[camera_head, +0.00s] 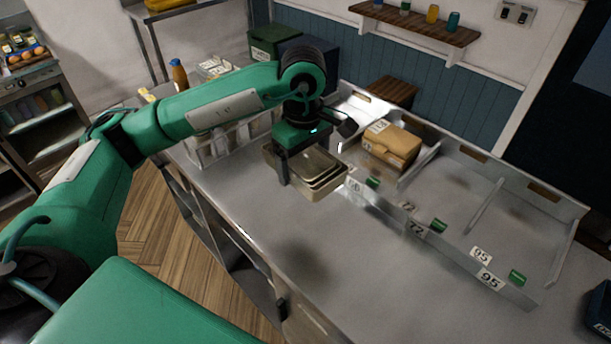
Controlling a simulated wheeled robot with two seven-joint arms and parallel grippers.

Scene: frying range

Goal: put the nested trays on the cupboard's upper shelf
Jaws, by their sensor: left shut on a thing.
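The nested trays (325,181) are a small stack of beige, open, rounded-corner trays, seen in the middle of the head view above the grey metal counter. My left gripper (302,165) reaches over them from above and is shut on their left part. They look level; whether they touch the counter I cannot tell. My right gripper is not in view. Below the counter's front edge are open shelf spaces (232,255), seen steeply from above; I cannot tell whether this is the cupboard of the task.
Right of the trays stands a metal divided bin (455,187) with numbered tags and a tan box (391,146). A pale container (215,147) stands left, partly behind my arm. The counter's front middle (330,255) is clear. A wooden wall shelf (415,24) holds small jars.

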